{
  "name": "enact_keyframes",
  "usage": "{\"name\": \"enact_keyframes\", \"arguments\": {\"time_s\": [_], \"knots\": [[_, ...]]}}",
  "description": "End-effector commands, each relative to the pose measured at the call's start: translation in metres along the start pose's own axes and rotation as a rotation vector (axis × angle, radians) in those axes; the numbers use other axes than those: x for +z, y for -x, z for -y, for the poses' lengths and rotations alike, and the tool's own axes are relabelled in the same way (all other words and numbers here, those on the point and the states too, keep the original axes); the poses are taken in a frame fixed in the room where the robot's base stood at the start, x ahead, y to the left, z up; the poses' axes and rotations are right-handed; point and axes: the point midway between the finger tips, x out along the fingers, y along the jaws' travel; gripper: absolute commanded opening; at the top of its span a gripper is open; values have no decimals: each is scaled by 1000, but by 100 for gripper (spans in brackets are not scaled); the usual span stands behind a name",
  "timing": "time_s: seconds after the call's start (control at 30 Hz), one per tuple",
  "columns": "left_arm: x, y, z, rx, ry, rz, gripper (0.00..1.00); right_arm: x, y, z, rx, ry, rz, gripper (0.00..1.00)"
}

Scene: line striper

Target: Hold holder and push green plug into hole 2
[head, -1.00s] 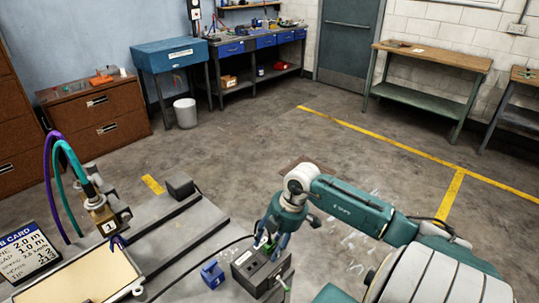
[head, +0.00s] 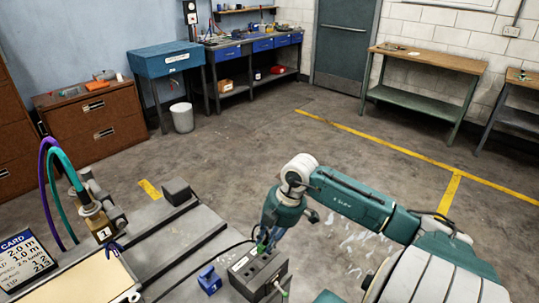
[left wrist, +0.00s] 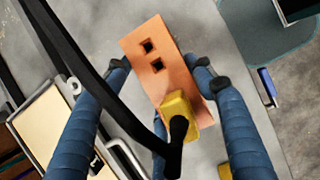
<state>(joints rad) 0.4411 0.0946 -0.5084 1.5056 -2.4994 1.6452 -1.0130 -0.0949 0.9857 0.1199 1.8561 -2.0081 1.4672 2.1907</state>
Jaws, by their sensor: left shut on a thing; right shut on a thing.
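My right gripper (head: 266,238) is shut on a small green plug (head: 262,248), pointing down at the top of a dark box (head: 258,272). The fingers partly hide the plug, so I cannot tell how deep it sits. In the left wrist view, my left gripper (left wrist: 160,72) is shut on an orange holder (left wrist: 140,60), one blue finger on each long side. Two square holes in the holder are open. A yellow plug (left wrist: 176,105) with a black end sits over its lower part.
A blue block (head: 209,280) stands left of the dark box. A black cable loops beside it. In the left wrist view, a black cable (left wrist: 95,75) crosses in front.

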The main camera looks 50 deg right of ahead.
Motion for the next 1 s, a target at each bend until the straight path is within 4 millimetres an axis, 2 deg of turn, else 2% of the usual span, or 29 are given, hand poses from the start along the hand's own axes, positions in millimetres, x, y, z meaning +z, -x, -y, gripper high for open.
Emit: {"name": "enact_keyframes", "arguments": {"time_s": [0.1, 0.3, 0.67, 0.7, 0.77, 0.8, 1.0], "knots": [[-1, 0, 0, 0, 0, -1, 12, -5, 26, -5, 5, 1, 4, 0], [-1, 0, 0, 0, 0, -1, 12, -11, 53, -9, 3, -1, 8, 0], [0, 0, 0, 0, 0, -1, 12, -12, 60, -10, 1, -4, 8, 0], [0, 0, 0, 0, 0, -1, 63, -12, 60, -10, 1, -4, 8, 0], [0, 0, 0, 0, 0, -1, 75, -12, 60, -10, 1, -4, 8, 0], [0, 0, 0, 0, 0, -1, 77, -12, 60, -10, 1, -4, 8, 0], [-1, 0, 0, -1, 0, -1, 77, -12, 60, -10, 1, -4, 9, 0]]}}
